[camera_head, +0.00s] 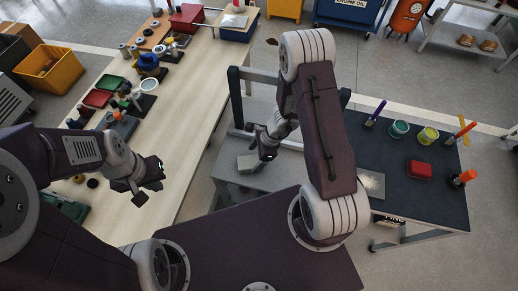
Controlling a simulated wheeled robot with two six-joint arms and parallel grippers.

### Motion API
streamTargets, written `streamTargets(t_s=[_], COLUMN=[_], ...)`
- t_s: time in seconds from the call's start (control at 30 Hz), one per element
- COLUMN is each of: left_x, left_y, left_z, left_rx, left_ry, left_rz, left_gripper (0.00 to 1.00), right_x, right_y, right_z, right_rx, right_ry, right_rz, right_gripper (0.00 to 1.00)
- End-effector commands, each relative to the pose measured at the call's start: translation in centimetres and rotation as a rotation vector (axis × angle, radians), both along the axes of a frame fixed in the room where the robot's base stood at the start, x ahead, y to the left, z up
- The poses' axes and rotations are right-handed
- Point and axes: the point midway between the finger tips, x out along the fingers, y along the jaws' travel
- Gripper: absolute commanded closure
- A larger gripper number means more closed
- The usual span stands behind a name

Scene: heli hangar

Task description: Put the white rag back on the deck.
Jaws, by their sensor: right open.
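A small pale grey-white folded piece (247,163), which looks like the white rag, lies on the grey deck (232,190) of the cart in the middle. My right gripper (260,143) is open and empty, just above and to the right of this piece. I cannot tell whether they touch. My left gripper (150,182) looks open and empty, over the right edge of the long wooden bench. My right arm hides part of the cart and of the dark mat.
The wooden bench (180,110) on the left carries several small parts, trays and a white ring. The dark mat (400,160) on the right holds cups, a red block (419,170), upright-handled tools and a pale speckled patch (372,184). A dark rail frames the cart's back.

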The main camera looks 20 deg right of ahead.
Motion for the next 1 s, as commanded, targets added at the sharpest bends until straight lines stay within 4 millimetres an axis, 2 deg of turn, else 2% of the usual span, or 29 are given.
streamTargets(t_s=[0.03, 0.23, 0.37, 0.53, 0.6, 0.67, 0.77, 0.8, 0.9, 1.0], left_x=[0.0, 0.0, 0.0, 0.0, 0.0, 0.0, 0.0, 0.0, 0.0, 0.0], left_y=[0.0, 0.0, 0.0, 0.0, 0.0, 0.0, 0.0, 0.0, 0.0, 0.0], left_z=[1.1, 2.9, 3.5, 3.5, 3.4, 3.5, 3.4, 3.4, 3.4, 3.4], left_rx=[0.000, 0.000, 0.000, 0.000, 0.000, 0.000, 0.000, 0.000, 0.000, 0.000], left_ry=[0.000, 0.000, 0.000, 0.000, 0.000, 0.000, 0.000, 0.000, 0.000, 0.000], left_rz=[0.000, 0.000, 0.000, 0.000, 0.000, 0.000, 0.000, 0.000, 0.000, 0.000], left_gripper=[1.00, 1.00, 1.00, 1.00, 1.00, 1.00, 1.00, 1.00, 1.00, 1.00], right_x=[0.0, -0.4, -0.6, -0.7, -0.8, -1.5, -3.6, -4.5, -6.5, -7.5], right_y=[-0.6, -2.4, -2.9, -3.1, -2.9, -2.4, -1.8, -2.0, -2.9, -4.1], right_z=[2.0, 6.2, 7.5, 7.8, 8.5, 10.3, 14.3, 15.8, 18.5, 20.2], right_rx=[-0.001, -0.002, 0.000, 0.000, -0.010, -0.036, -0.123, -0.167, -0.281, -0.374], right_ry=[-0.005, -0.003, -0.001, 0.001, -0.022, -0.070, -0.190, -0.235, -0.314, -0.354], right_rz=[-0.002, -0.002, -0.001, 0.001, 0.066, 0.230, 0.676, 0.866, 1.280, 1.561], right_gripper=[0.21, 0.21, 0.21, 0.21, 0.21, 0.21, 0.21, 0.21, 0.21, 0.21])
